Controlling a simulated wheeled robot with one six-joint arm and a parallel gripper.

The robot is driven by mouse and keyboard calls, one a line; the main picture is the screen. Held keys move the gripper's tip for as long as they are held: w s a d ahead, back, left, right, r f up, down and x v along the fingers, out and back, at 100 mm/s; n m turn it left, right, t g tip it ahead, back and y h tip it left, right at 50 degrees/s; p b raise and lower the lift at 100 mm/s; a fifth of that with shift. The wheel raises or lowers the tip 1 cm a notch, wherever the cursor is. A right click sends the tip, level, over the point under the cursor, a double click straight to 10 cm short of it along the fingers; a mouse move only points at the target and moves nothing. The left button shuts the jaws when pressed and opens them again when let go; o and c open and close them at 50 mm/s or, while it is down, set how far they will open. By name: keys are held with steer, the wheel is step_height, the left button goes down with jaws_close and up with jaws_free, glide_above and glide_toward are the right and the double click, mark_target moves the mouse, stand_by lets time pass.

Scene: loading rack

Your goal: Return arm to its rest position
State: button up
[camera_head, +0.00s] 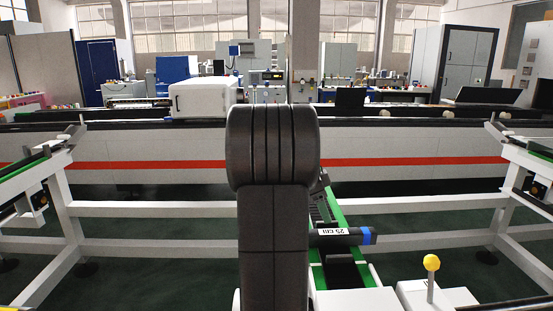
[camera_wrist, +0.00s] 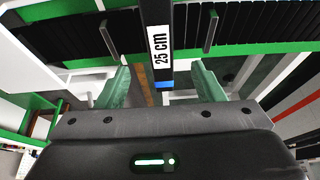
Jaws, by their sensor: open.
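A dark bar with a white "25 cm" label and a blue end (camera_head: 343,236) lies across a green-edged rack with black slats (camera_head: 338,274), right of my arm. The same bar shows in the wrist view (camera_wrist: 155,14), its blue end toward my gripper. My gripper (camera_wrist: 160,66) is open in the wrist view, its two pale green fingers spread on either side of the bar's labelled end with gaps to both. I cannot tell whether it is above or level with the bar. In the head view my dark arm stands upright in the middle and hides the gripper.
White frames with green-edged racks stand at left (camera_head: 35,165) and right (camera_head: 527,160). A long grey barrier with a red stripe (camera_head: 400,161) crosses behind. A yellow-knobbed lever (camera_head: 432,263) stands front right. Two grey upright pegs flank the bar in the wrist view (camera_wrist: 109,38).

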mark_target(333, 232)
steer(key=x, duration=0.9)
steer(key=shift+d+f, duration=0.1)
steer(key=shift+f, duration=0.15)
steer(key=shift+r+p, duration=0.2)
steer(key=shift+p, duration=0.1)
